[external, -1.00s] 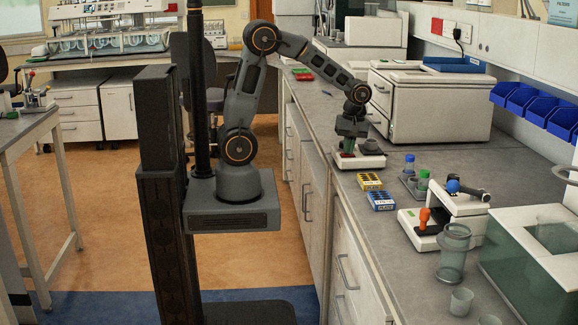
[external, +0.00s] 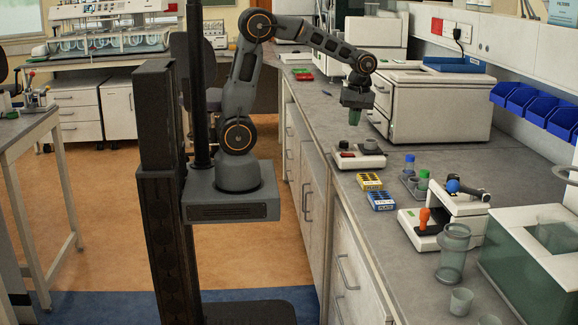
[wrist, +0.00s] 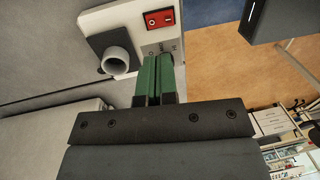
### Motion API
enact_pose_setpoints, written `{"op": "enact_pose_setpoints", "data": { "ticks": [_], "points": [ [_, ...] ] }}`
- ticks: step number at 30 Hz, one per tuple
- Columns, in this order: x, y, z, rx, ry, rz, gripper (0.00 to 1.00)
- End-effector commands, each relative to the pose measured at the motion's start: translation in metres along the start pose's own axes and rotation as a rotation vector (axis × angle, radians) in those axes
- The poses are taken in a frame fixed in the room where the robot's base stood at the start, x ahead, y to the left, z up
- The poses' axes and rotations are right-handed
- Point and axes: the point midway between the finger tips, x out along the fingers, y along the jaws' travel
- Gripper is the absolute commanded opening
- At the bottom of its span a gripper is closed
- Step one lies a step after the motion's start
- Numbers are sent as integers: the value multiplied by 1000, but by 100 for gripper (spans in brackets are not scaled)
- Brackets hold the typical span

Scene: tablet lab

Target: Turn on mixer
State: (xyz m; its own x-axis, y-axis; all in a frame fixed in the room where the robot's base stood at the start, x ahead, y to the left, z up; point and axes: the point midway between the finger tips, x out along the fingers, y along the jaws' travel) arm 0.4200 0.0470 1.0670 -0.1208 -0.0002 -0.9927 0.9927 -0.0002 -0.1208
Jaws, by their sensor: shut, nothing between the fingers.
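The mixer (external: 360,161) is a low white box on the bench with a dark plate and a grey round cup (external: 370,144) on top. It also shows at the top of the wrist view (wrist: 138,32), with the cup (wrist: 115,60) and a red switch (wrist: 159,19). I cannot tell the switch's position. My gripper (external: 354,118) hangs above the mixer, clear of it, fingers pointing down. Its green fingers (wrist: 159,78) are together and empty. In the wrist view their tips lie below the switch, to the right of the cup.
Yellow and blue boxes (external: 376,190) and a rack with coloured-cap bottles (external: 415,182) stand in front of the mixer. A large white machine (external: 430,105) stands behind to the right. A device with an orange knob (external: 424,218) and glass beakers (external: 454,255) are nearer.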

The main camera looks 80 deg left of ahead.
Motion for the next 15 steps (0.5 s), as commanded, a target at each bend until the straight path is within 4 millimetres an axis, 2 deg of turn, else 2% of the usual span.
{"op": "enact_pose_setpoints", "data": {
  "ticks": [6, 15],
  "points": [
    [-33, 0, 0, 0, 0, 2, 0],
    [-51, 0, 0, 0, 0, -1, 0]
  ]
}}
